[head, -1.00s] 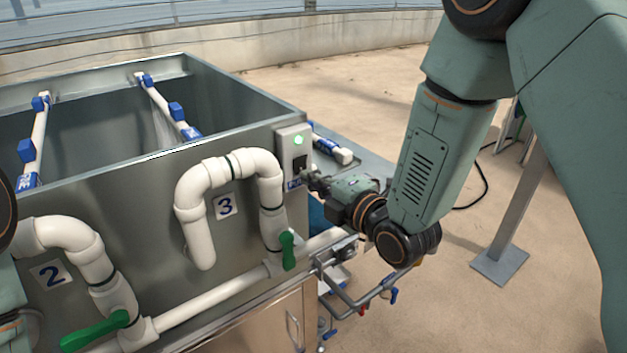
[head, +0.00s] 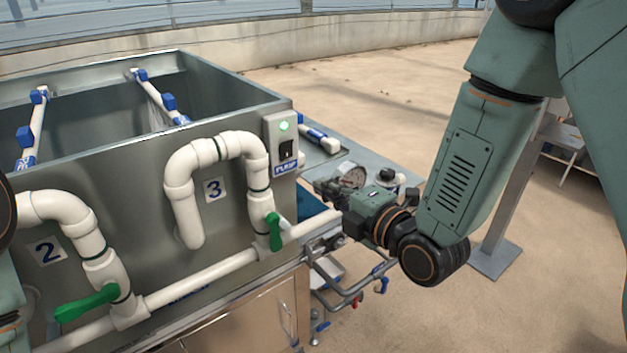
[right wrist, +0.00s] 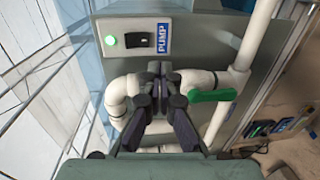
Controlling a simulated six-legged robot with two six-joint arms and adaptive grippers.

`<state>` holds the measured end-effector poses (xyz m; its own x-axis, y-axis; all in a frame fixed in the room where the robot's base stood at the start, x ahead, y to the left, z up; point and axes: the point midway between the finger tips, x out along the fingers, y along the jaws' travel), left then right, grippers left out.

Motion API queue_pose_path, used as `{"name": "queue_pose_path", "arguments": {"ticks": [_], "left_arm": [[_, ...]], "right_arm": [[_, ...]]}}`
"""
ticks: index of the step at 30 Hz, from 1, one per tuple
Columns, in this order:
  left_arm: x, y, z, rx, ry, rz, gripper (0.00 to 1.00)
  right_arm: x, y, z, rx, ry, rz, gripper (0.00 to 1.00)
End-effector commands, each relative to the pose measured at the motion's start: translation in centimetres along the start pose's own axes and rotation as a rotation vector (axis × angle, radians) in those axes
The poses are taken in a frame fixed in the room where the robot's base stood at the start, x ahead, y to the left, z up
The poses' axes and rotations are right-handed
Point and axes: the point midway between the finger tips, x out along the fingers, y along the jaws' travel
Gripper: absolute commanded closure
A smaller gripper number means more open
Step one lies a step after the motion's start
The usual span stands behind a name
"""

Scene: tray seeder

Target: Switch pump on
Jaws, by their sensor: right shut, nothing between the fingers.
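The pump switch box (head: 281,143) is a grey box on the corner of the metal tank, with a lit green lamp, a black rocker switch (head: 286,150) and a blue PUMP label. In the right wrist view the rocker (right wrist: 137,40) and the lit lamp (right wrist: 110,40) show above the fingers. My right gripper (head: 322,188) is to the right of the box and apart from it. In the right wrist view its fingers (right wrist: 154,70) are together, with nothing between them. My left gripper is not in view.
White pipes (head: 215,150) marked 2 and 3 run along the tank front, with green valve handles (head: 275,231). A pressure gauge (head: 353,175) is close behind my right gripper. The floor at the right is mostly open, with a metal post base (head: 495,262).

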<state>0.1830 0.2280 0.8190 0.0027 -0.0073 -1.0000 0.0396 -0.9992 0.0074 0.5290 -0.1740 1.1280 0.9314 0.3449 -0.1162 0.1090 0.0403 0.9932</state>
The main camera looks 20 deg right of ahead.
Motion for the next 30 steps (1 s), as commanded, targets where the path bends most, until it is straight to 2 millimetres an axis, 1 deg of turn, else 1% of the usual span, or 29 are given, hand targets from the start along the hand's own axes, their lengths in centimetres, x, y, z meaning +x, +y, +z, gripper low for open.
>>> {"name": "queue_pose_path", "arguments": {"ticks": [1,4,12,18,30], "left_arm": [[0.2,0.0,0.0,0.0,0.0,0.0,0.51],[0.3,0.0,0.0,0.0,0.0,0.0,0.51],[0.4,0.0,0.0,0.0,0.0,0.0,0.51],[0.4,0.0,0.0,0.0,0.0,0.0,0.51],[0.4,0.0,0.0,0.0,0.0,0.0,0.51]], "right_arm": [[-0.7,-0.2,0.1,0.006,-0.003,0.001,1.0],[-2.0,-0.5,0.1,0.005,-0.002,0.001,1.0],[-3.9,-0.9,0.1,0.001,-0.001,0.001,1.0],[-4.3,-1.0,0.0,-0.001,0.0,0.001,1.0],[-4.3,-1.0,0.0,0.0,0.0,0.001,1.0]]}}
